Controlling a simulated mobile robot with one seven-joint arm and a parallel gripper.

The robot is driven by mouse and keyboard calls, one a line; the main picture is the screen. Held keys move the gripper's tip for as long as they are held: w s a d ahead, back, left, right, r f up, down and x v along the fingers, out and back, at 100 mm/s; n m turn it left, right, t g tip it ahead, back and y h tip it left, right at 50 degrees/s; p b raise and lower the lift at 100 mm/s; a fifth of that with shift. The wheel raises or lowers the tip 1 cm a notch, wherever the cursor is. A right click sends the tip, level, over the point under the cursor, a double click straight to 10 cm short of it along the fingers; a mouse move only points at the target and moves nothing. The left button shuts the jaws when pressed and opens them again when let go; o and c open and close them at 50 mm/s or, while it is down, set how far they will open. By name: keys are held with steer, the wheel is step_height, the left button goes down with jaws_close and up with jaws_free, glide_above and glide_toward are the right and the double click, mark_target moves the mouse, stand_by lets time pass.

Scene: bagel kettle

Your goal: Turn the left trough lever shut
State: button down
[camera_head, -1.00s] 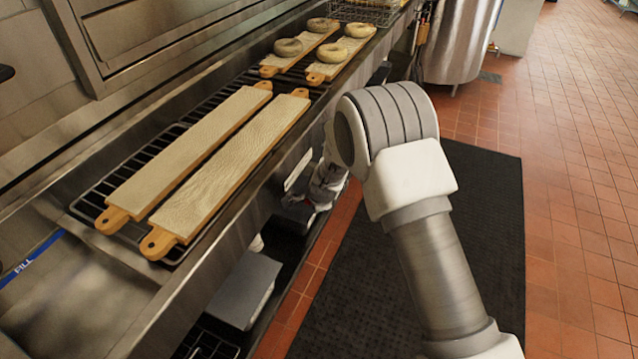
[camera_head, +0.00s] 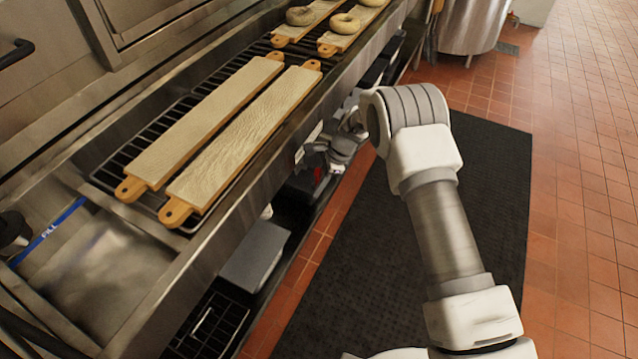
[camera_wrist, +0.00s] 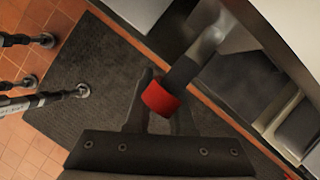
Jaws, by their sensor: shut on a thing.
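A lever with a red grip (camera_wrist: 160,97) and a dark and grey stem (camera_wrist: 183,70) sits under the metal trough's front side. The red grip lies between the fingers of my gripper (camera_wrist: 158,88) in the wrist view, and the gripper is shut on it. In the head view my gripper (camera_head: 320,160) is low against the trough front (camera_head: 262,170), partly hidden by shadow and the arm, with a small bit of red showing. I cannot tell from these views how far the lever is turned.
Long covered boards (camera_head: 205,130) lie on a black rack in the trough, and bagels (camera_head: 345,23) sit on boards farther back. A grey box (camera_head: 255,255) is under the trough. A dark mat (camera_head: 420,190) covers the tiled floor; the floor to the right is clear.

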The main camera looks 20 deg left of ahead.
steer(key=shift+s+a, duration=0.1)
steer(key=shift+s, duration=0.05)
stand_by(0.3)
steer(key=c, duration=0.8)
jaws_free()
steer(key=p+v, duration=0.2)
steer(key=v, duration=1.5)
steer(key=shift+w+d+r, duration=0.15)
steer(key=shift+w+d, duration=0.05)
steer(key=shift+d, duration=0.05)
